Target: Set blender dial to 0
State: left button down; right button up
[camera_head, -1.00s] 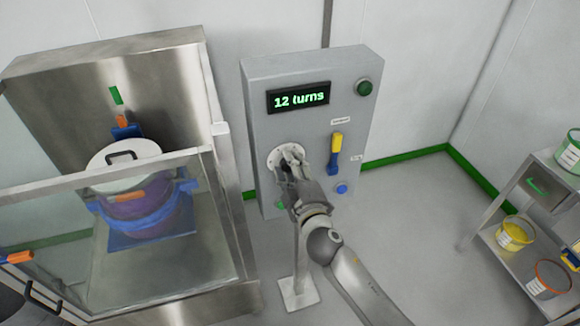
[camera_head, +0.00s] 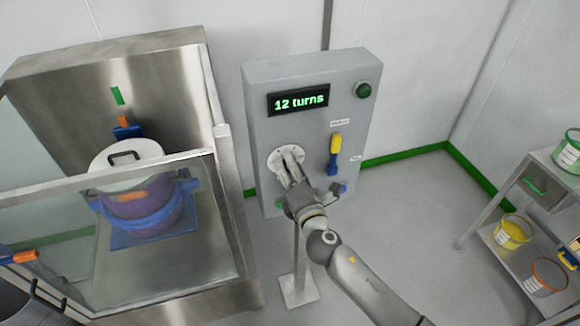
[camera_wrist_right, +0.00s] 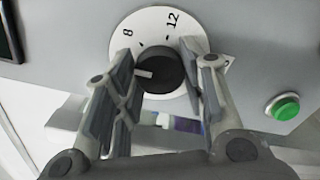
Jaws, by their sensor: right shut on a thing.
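The blender control box (camera_head: 345,110) stands upright in the middle of the head view, and its display (camera_head: 298,100) reads "12 turns". The dial has a white round plate (camera_head: 277,160) with marks 8 and 12 showing in the wrist view (camera_wrist_right: 152,25). Its black knob (camera_wrist_right: 160,75) has a white pointer mark turned toward the left of that view. My right gripper (camera_head: 288,158) is at the dial, with its fingers on either side of the knob (camera_wrist_right: 160,80), shut on it. The fingers hide part of the plate, and no 0 mark is visible. My left gripper is not in view.
A clear-walled enclosure with a lidded drum (camera_head: 135,205) stands at left. A shelf with buckets (camera_head: 513,232) is at right. Floor between is clear.

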jog(key=shift+d+f+n+p, duration=0.1)
jog(key=shift+n+p, duration=2.45)
jog(key=shift+n, duration=6.35)
jog(key=o, duration=1)
jog(key=v, duration=1.2)
